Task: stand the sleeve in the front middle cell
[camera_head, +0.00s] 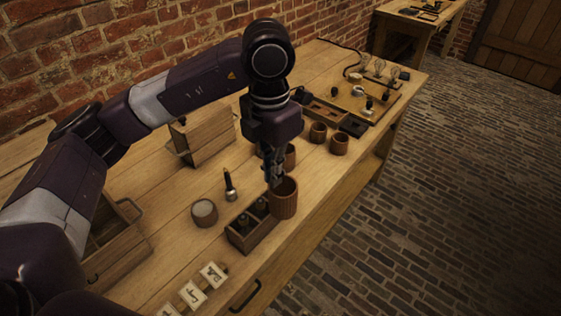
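My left gripper (275,182) points down at the near rim area of a brown ribbed cylindrical jar (285,204) near the table's front edge. Its fingertips overlap the jar's left rim. I cannot tell whether they are inside, behind or gripping it, or whether they hold a sleeve. Another brown jar (290,157) stands partly hidden behind the gripper. Two more brown jars (318,133) (339,145) stand farther right. A small wooden box (253,236) left of the nearest jar holds dark upright pieces in its compartments. No separate sleeve is clearly visible. My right gripper is out of view.
A pale round pot (204,213) and a dark-handled tool (230,186) are left of the box. Picture cards (213,275) lie in front. A wooden stand (208,143) and an open drawer box (119,249) are at left. A board (373,100) holds small parts at the far end.

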